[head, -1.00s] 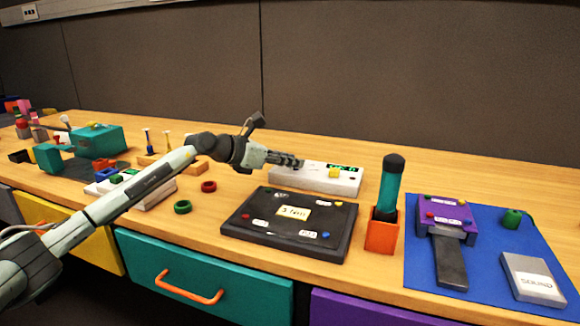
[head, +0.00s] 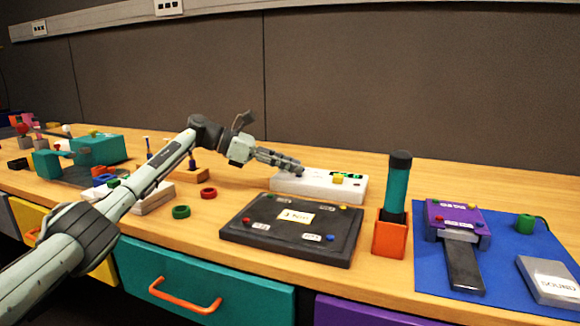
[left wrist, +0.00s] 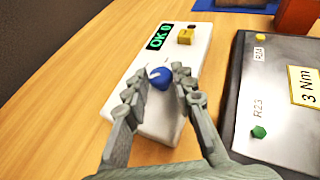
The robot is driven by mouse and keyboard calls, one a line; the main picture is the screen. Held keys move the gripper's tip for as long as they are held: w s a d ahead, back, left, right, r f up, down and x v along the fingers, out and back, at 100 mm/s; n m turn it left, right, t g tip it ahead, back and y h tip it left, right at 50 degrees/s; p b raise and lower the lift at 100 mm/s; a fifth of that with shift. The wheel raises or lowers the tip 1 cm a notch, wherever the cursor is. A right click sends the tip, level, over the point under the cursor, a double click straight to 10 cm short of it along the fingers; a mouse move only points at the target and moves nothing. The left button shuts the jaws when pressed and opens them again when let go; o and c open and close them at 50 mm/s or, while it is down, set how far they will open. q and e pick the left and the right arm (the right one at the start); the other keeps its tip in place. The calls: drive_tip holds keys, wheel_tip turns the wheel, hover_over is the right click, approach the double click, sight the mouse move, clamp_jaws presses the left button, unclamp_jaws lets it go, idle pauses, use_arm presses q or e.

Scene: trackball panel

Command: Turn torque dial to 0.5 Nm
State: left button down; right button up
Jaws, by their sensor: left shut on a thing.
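The white box (left wrist: 167,122) has a blue dial (left wrist: 160,76) with a pale pointer mark, a dark display (left wrist: 160,38) with green text that seems to read "OK 0", and a yellow button (left wrist: 186,37). In the head view the white box (head: 320,190) lies behind the black panel. My left gripper (left wrist: 160,84) has its fingers on both sides of the blue dial and is shut on it. In the head view my left gripper (head: 299,170) reaches over the box's left end and hides the dial. My right gripper is not in view.
The black panel (head: 245,233) with a "3 Nm" label lies in front of the box. An orange holder (head: 391,236) with a teal cylinder stands to its right. The wall (head: 400,80) rises behind.

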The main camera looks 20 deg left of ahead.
use_arm(q)
drive_tip(key=shift+f, duration=0.1)
drive_tip(key=c, duration=1.3)
unclamp_jaws()
drive_tip(key=shift+a, duration=0.1)
drive_tip(key=v, duration=1.2)
